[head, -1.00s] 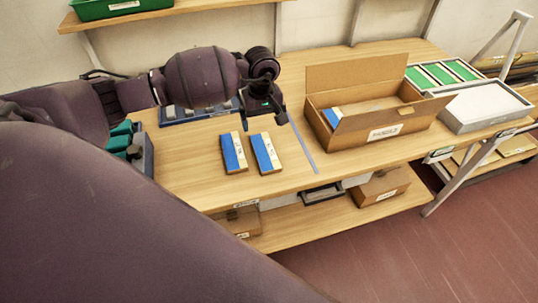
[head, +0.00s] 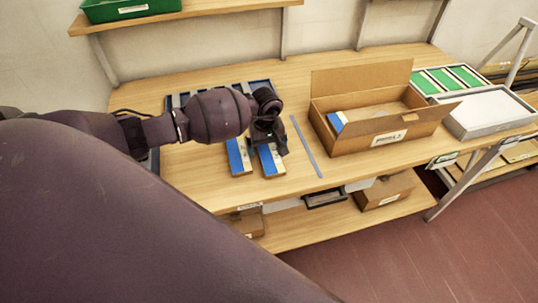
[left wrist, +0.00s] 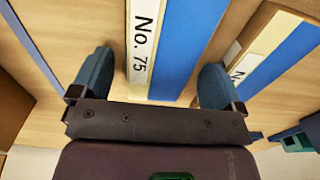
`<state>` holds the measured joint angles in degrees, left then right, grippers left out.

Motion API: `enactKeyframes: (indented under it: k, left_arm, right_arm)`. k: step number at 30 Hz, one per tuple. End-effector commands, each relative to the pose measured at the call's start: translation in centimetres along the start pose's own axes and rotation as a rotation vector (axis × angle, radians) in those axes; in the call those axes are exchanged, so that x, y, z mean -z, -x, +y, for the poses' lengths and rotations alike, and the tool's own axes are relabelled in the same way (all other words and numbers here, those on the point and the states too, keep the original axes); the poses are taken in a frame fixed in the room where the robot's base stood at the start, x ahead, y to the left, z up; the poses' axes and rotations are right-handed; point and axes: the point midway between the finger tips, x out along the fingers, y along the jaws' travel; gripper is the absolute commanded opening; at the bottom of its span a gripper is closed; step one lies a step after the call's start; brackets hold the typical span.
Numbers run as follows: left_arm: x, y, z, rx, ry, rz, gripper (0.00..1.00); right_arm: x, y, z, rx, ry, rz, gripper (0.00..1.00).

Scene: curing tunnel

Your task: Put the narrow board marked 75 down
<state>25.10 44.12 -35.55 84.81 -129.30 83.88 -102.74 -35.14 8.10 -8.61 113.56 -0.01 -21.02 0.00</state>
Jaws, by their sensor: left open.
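The narrow board marked 75 (left wrist: 188,45) is blue with a cream strip and a white "No. 75" label. It lies flat on the wooden bench, and in the head view it is the right one (head: 271,162) of two similar boards. My left gripper (head: 270,148) is above it and hides part of it. In the left wrist view the open fingers (left wrist: 153,78) stand on either side of the board, with gaps showing; I cannot tell their exact height. My right gripper is not in view.
A similar board (head: 238,157) lies close on the left. A grey strip (head: 306,147) lies to the right, before an open cardboard box (head: 385,133) with a blue piece inside. A blue tray (head: 262,82) stands behind. The bench's front edge is near.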

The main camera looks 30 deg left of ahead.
Motion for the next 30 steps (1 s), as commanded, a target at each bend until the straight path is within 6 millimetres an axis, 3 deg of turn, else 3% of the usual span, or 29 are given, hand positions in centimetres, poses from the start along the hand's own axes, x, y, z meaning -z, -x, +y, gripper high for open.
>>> enactKeyframes:
  k: [5,17,25,30]
  left_arm:
    - [0.0,0.0,0.0,-0.001,0.000,0.000,0.94]
    - [0.0,0.1,0.0,-0.001,0.000,0.000,0.35]
    - [0.1,0.4,0.0,-0.002,0.001,0.001,0.35]
    - [0.2,2.4,0.1,-0.003,-0.001,0.004,0.35]
  right_arm:
    - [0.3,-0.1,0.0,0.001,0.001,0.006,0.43]
    - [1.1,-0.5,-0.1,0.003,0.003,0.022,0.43]
    - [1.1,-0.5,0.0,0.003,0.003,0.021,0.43]
    - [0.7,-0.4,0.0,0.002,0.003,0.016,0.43]
